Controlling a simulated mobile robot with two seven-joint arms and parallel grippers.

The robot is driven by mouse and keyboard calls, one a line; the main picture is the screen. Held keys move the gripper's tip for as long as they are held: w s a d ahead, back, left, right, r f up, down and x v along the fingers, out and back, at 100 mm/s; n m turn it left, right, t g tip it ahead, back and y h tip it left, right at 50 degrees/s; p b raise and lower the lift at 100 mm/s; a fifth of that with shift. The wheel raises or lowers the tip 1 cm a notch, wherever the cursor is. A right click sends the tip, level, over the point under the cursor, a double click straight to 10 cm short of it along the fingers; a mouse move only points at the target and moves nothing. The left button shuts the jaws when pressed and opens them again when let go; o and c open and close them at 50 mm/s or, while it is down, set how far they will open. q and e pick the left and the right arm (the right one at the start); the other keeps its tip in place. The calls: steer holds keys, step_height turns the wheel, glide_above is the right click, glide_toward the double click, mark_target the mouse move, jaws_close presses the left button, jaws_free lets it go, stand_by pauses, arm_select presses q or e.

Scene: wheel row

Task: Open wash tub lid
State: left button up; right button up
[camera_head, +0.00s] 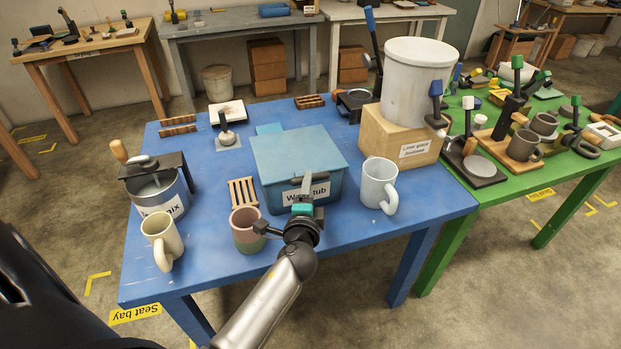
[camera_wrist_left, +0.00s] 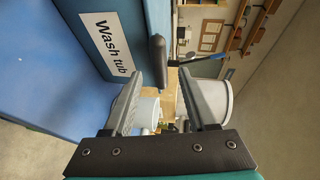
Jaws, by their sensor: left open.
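The blue wash tub (camera_head: 268,195) stands on the blue table with its flat lid (camera_head: 298,152) down on top. Its label faces my side. My left gripper (camera_head: 309,183) is in front of the tub's label side, near the lid's front edge, and partly covers the label. My right gripper is not in view.
A white mug (camera_head: 379,186) stands right of the tub. A brown-green mug (camera_head: 247,230), a cream mug (camera_head: 161,240) and a pot (camera_head: 157,190) stand left. A white drum (camera_head: 414,82) on a wooden block (camera_head: 399,136) is behind right. A green table (camera_head: 520,190) adjoins.

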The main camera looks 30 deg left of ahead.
arm_select(q)
steer(key=shift+b+x, duration=0.4)
steer(key=shift+x, duration=2.2)
jaws_close()
